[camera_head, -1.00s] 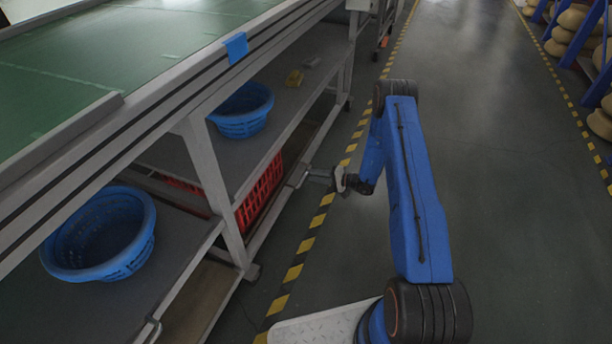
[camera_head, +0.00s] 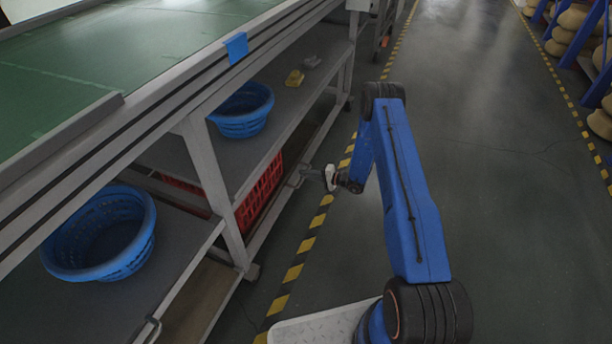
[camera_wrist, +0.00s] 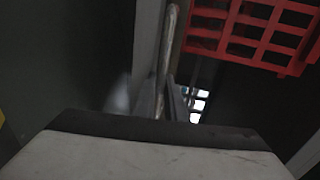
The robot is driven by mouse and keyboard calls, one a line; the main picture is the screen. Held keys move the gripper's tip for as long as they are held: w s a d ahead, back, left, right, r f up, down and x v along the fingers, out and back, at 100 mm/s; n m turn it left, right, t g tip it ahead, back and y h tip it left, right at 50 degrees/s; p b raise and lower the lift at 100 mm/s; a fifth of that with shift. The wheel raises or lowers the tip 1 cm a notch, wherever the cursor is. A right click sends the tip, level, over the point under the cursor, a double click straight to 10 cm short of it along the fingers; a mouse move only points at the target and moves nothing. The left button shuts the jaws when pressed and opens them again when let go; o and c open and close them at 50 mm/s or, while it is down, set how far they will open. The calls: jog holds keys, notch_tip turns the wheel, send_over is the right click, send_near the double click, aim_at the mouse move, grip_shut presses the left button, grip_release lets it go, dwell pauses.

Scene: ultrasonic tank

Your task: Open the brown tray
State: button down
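A brown surface, seemingly the brown tray (camera_head: 203,300), shows low on the rack at the lower left of the head view, with a metal handle (camera_head: 152,330) at its front. Farther along, my gripper (camera_head: 312,173) is at another metal handle (camera_head: 295,180) on the low grey edge in front of the red crate (camera_head: 262,190). In the wrist view a worn upright bar (camera_wrist: 168,50), seemingly this handle, runs down to my fingers (camera_wrist: 170,100). Whether the fingers are closed around it is too dark to tell. The tray behind that edge is mostly hidden.
Blue baskets (camera_head: 100,262) (camera_head: 243,128) stand on the grey shelf. Its post (camera_head: 212,175) rises left of my gripper. The red crate shows at the wrist view's upper right (camera_wrist: 245,30). The floor aisle (camera_head: 510,190) is clear to the right.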

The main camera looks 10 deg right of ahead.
jog(key=f+v, duration=0.2)
jog(key=v, duration=1.1)
jog(key=d+f+v, duration=0.1)
jog(key=f+v, duration=0.2)
jog(key=v, duration=1)
jog(key=s+f+v, duration=0.1)
jog(key=f+v, duration=0.2)
jog(key=v, duration=1.1)
jog(key=shift+d+f, duration=0.2)
jog(key=shift+d, duration=0.15)
jog(key=c, duration=1.8)
grip_release()
jog(key=v, duration=1.7)
jog(key=shift+s+d, duration=0.15)
jog(key=shift+d, duration=0.05)
